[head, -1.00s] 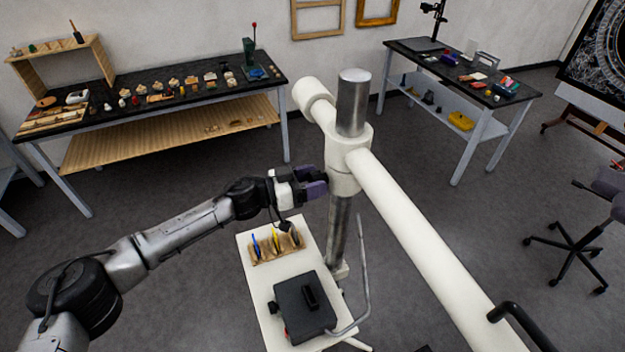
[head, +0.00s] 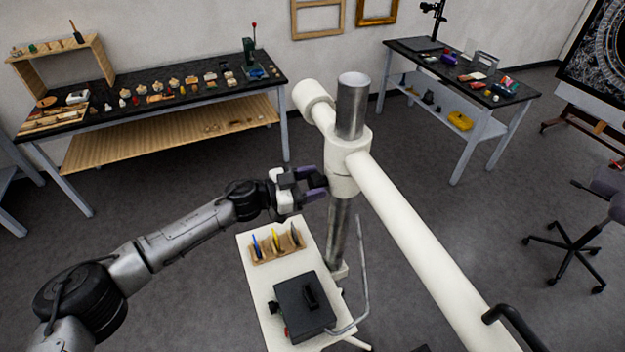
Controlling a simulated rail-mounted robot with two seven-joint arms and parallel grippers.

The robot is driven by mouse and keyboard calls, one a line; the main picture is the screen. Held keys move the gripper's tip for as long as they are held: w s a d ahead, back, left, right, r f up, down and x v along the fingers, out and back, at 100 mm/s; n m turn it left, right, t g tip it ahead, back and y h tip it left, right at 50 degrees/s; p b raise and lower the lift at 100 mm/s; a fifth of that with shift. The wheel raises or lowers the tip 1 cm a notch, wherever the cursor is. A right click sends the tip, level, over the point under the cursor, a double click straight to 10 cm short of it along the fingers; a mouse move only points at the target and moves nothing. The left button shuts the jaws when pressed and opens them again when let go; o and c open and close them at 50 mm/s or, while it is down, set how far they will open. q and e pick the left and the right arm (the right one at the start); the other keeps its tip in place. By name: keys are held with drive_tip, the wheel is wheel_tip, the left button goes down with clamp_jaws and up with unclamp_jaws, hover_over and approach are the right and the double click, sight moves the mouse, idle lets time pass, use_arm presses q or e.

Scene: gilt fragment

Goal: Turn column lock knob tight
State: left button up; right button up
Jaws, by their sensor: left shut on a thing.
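The steel column (head: 341,235) stands upright with a white collar (head: 343,165) around it, and a long white boom (head: 420,240) runs through the collar. My left gripper (head: 321,182) reaches in from the left to the left side of the collar. Its two purple-grey fingers are shut on the lock knob, one finger above the other. The knob itself is hidden between the fingers and cannot be made out. My right gripper is not in view.
Below the gripper, a white cart top (head: 259,293) carries a black box (head: 304,307) and a wooden rack (head: 277,248) with coloured tools. A bent grey rod (head: 363,270) rises beside the column. Workbenches stand by the wall, and a chair (head: 575,238) is at right.

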use_arm(q)
drive_tip(key=m, duration=0.3)
drive_tip(key=shift+s, duration=0.1)
drive_tip(key=m, duration=0.2)
drive_tip(key=shift+m, duration=0.3)
drive_tip(key=m, duration=0.4)
drive_tip(key=shift+s+m+y, duration=0.1)
drive_tip(key=shift+m+y, duration=0.2)
drive_tip(key=shift+m, duration=0.7)
drive_tip(key=shift+d, duration=0.1)
drive_tip(key=o, duration=0.9)
